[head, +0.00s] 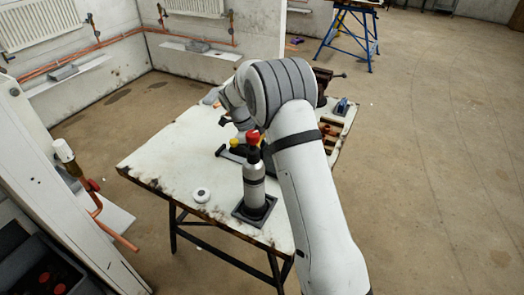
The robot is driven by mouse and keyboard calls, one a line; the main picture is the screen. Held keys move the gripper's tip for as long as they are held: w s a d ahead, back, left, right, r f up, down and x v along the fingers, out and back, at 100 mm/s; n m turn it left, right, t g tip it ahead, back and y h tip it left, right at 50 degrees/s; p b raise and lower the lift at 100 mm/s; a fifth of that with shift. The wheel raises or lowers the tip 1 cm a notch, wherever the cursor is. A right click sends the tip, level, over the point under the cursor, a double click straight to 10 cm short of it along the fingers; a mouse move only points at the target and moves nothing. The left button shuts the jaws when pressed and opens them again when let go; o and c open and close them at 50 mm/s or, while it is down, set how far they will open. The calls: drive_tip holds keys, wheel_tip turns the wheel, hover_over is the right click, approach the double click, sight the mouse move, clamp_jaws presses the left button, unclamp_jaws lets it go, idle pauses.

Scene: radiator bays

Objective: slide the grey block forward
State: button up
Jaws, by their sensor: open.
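A grey block (62,72) lies on the white ledge under the left radiator. A second grey block (197,46) lies on the ledge further back. A small grey piece (211,96) shows at the table's far edge, partly hidden by my wrist; its shape is unclear. I cannot tell which of these the task means. My gripper (227,121) is open over the far middle of the worktable, partly hidden by my arm. I see nothing held in it. It is well apart from both ledges.
The worn white worktable (165,160) carries a grey cylinder with a red top (254,185), a white round disc (201,194), yellow-and-black items (236,148) and a vice (322,80). Orange pipes (97,212) stand at the left wall. A blue trestle (350,35) stands behind. The right floor is clear.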

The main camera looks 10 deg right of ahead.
drive_tip(key=v, duration=0.7)
drive_tip(key=shift+r, duration=0.35)
drive_tip(key=shift+a, duration=0.1)
